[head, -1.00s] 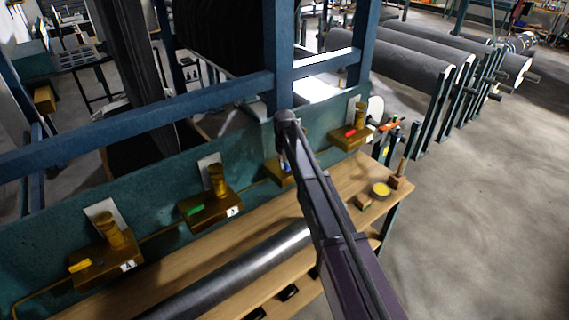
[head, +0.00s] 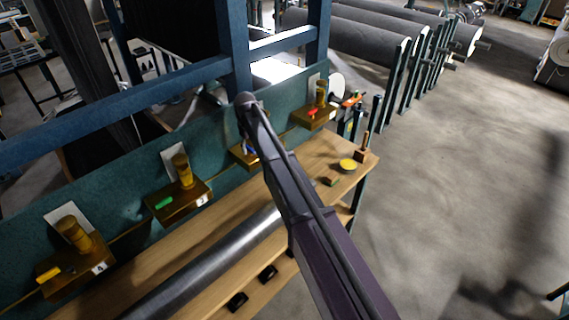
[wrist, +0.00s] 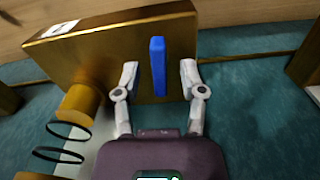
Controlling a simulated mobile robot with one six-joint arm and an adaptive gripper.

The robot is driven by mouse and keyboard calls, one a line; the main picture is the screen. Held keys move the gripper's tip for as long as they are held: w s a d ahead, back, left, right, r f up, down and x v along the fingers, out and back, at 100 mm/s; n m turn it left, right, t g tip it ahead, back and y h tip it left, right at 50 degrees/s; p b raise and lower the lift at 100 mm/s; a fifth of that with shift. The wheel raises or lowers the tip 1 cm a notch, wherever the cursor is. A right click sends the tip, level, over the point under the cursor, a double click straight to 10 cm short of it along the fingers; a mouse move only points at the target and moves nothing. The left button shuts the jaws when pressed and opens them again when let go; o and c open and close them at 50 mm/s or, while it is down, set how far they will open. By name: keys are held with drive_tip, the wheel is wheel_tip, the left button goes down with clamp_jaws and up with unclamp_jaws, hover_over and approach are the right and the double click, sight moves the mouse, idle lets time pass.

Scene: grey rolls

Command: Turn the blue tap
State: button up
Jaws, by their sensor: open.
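The blue tap is a brass block (wrist: 100,58) with a narrow blue handle (wrist: 158,66), seen close in the wrist view. In the head view the blue handle (head: 250,149) shows only as a small patch beside my arm, on the teal panel. My gripper (wrist: 159,78) is open, with one fingertip on each side of the lower part of the handle. A gap shows between the handle and each fingertip. My arm hides part of this tap in the head view.
Taps with yellow (head: 54,273), green (head: 163,203) and red (head: 313,112) handles are on the same panel. A wooden bench (head: 315,160) with a metal roller (head: 195,275) lies in front. A yellow round dish (head: 347,165) sits at its right end. The floor at right is clear.

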sight(250, 147)
drive_tip(key=shift+m, duration=0.5)
drive_tip(key=m, duration=0.3)
drive_tip(key=shift+m, duration=0.3)
drive_tip(key=m, duration=0.3)
drive_tip(key=shift+m, duration=0.4)
drive_tip(key=m, duration=0.8)
wheel_tip(250, 147, up, 14)
drive_tip(key=p, duration=1.4)
drive_tip(key=s+d+f+n+b, duration=0.2)
drive_tip(key=s+d+f+b, duration=0.4)
drive_tip(key=s+d, duration=0.3)
drive_tip(key=s+d+f+n+b, duration=0.3)
drive_tip(key=s+d+f+b, duration=0.4)
drive_tip(key=d, duration=0.8)
drive_tip(key=shift+s+d+f+n+b, duration=0.15)
drive_tip(key=shift+s+f+n+b, duration=0.15)
drive_tip(key=shift+s, duration=1.5)
